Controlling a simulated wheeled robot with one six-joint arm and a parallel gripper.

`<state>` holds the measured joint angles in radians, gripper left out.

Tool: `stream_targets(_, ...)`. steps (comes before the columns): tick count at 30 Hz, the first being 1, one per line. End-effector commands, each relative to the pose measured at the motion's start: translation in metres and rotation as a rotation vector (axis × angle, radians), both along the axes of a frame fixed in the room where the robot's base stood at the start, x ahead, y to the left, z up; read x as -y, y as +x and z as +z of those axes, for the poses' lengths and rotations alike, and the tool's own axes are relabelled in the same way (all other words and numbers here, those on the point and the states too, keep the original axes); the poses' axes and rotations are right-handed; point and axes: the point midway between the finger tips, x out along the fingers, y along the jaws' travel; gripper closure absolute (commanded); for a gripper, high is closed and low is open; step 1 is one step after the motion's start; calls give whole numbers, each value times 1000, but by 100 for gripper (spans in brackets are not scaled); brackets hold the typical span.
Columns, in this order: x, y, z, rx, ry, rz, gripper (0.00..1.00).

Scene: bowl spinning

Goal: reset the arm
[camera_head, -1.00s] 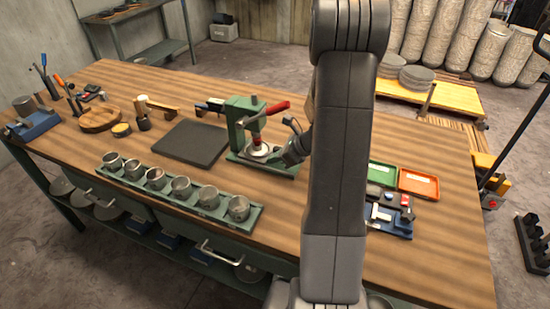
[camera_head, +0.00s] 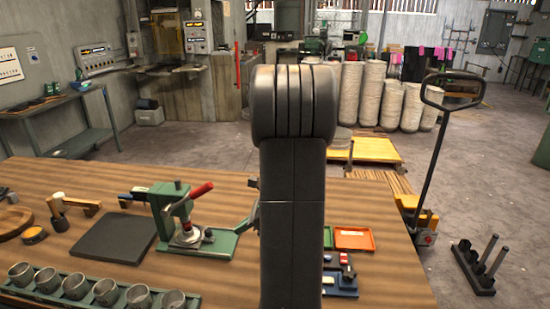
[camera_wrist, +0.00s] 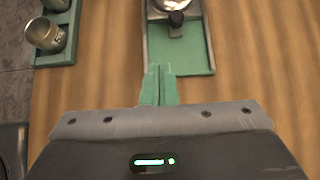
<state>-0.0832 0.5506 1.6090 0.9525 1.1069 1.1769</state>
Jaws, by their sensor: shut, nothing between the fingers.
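My gripper (camera_wrist: 158,72) shows in the wrist view with its green fingers pressed together and nothing between them. It hovers over the wooden bench, its tips just short of the near end of the green press's base (camera_wrist: 195,45). A round silver part of the press (camera_wrist: 172,8) is cut off at the top edge. In the head view the green press (camera_head: 172,212) has a red-handled lever and stands left of my arm. My arm hides much of the bench, and my gripper shows only partly there.
A green rack (camera_head: 45,299) of several metal cups lies at the bench's front left, near a dark flat mat (camera_head: 113,239). An orange tray (camera_head: 354,239) and small parts lie right of my arm. A pallet jack (camera_head: 427,222) stands beyond the bench's right end.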

Motion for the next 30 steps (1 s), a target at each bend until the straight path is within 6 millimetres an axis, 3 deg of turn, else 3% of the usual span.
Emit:
stream_targets(10, -12, 0, -11, -3, 0, 2, 100)
stream_targets(23, -73, 1, -67, -4, -1, 3, 100)
stream_targets(30, -98, 3, -69, -1, 0, -1, 100)
